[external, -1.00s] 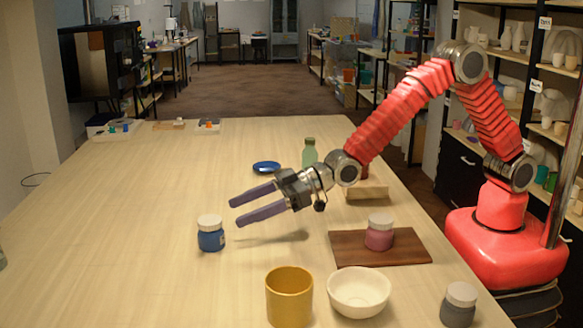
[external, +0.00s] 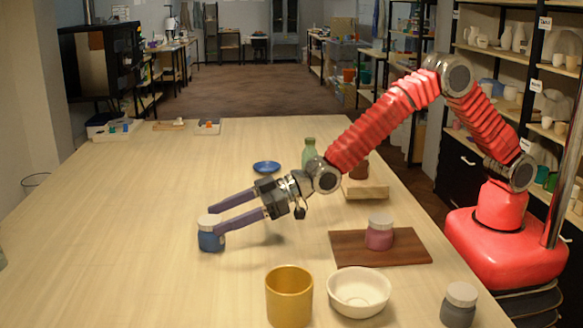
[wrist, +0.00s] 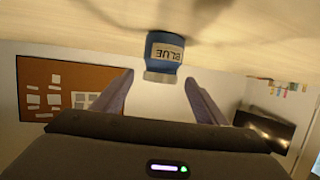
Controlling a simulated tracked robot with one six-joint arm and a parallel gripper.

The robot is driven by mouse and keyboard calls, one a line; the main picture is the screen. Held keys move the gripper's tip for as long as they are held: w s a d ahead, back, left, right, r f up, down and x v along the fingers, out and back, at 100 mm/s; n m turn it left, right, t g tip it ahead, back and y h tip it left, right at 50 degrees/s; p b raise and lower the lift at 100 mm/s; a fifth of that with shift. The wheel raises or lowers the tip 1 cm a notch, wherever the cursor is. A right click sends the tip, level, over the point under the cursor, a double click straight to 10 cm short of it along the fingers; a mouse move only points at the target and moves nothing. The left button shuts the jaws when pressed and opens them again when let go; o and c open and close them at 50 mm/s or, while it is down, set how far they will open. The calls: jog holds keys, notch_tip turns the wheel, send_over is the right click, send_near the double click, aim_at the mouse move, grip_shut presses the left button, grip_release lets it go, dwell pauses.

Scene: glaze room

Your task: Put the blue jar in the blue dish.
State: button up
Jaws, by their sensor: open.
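The blue jar (external: 211,240) with a white lid stands upright on the table at the left. In the wrist view the jar (wrist: 165,52) appears upside down with its "BLUE" label, between the lines of my two fingers and just beyond their tips. My gripper (external: 214,218) is open and empty, its fingertips at the jar; one finger overlaps the jar's right side in the external view. I cannot tell whether they touch. My gripper (wrist: 160,80) also shows in the wrist view. The blue dish (external: 266,167) lies farther back on the table, and looks empty.
A green bottle (external: 309,151) stands right of the dish. A pink jar (external: 379,236) sits on a dark board (external: 345,253). A yellow cup (external: 289,298), a white bowl (external: 358,293) and a grey jar (external: 459,306) stand at the front.

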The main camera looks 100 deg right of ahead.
aim_at(214, 219)
jog(key=shift+x, duration=1.8)
jog(key=shift+r, duration=0.1)
jog(key=shift+c, duration=0.5)
jog(key=c, duration=1.3)
jog(key=shift+r, duration=5.1)
jog(key=shift+c, duration=0.2)
